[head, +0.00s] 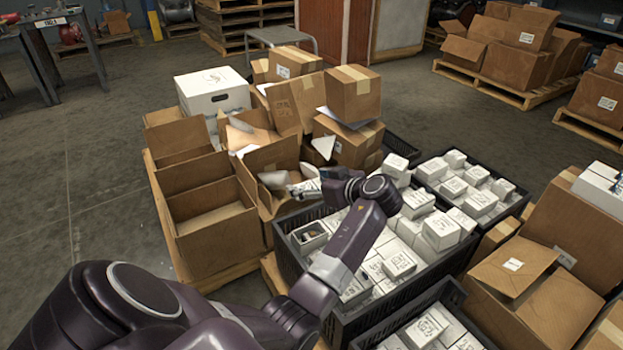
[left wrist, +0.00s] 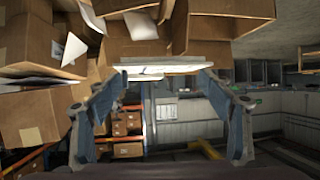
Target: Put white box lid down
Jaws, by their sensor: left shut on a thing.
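My left gripper (head: 300,188) reaches over the near left end of a black crate (head: 293,258), next to the open cardboard boxes. It is shut on the white box lid, a thin pale piece seen nearly edge-on between the fingertips in the left wrist view (left wrist: 165,68). In the head view a small white piece (head: 274,180) shows at the fingertips, partly against the cardboard. An open white box (head: 310,236) with something dark inside stands in the crate below the gripper. My right gripper is out of view.
Several closed white boxes (head: 440,230) fill the crate. Open brown cartons (head: 210,215) stand on a pallet to the left, with a large white carton (head: 212,92) behind. More cartons (head: 540,270) stand at right. Bare floor (head: 100,170) lies at far left.

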